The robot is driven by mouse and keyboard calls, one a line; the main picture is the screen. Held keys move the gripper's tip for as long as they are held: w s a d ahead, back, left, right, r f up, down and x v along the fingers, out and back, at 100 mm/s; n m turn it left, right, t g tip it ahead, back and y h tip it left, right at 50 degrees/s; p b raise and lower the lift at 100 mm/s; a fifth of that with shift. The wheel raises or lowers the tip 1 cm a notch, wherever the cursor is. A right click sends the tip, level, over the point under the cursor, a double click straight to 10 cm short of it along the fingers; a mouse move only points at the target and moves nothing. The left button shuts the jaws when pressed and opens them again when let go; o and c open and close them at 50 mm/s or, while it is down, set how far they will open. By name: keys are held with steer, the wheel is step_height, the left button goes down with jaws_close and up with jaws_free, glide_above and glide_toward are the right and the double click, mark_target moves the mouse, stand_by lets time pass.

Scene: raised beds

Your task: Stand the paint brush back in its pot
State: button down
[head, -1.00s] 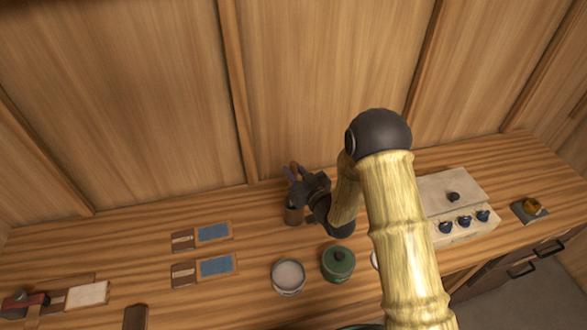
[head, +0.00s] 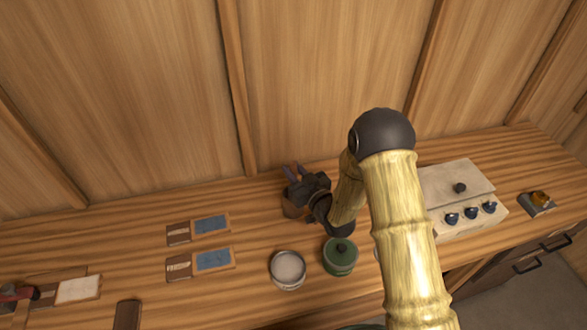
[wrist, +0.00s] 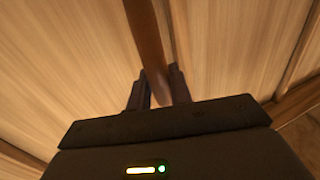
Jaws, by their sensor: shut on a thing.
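My gripper (head: 293,174) is at the back of the wooden bench, near the wall. In the wrist view its two dark fingers (wrist: 157,88) are shut on the brown handle of the paint brush (wrist: 147,38), which runs up out of the picture between them. In the head view only a small part of the brush shows between the fingers.
A pale box with dark knobs (head: 460,200) is to the right. Flat blue-faced pieces (head: 212,225) lie left. The wooden wall (head: 320,80) is close behind.

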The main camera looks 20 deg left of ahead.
steer(key=c, duration=1.2)
jaws_free()
steer(key=p+v, duration=0.3)
steer(key=v, duration=1.4)
steer(key=shift+s+d+r, duration=0.1)
steer(key=shift+s+r, duration=0.05)
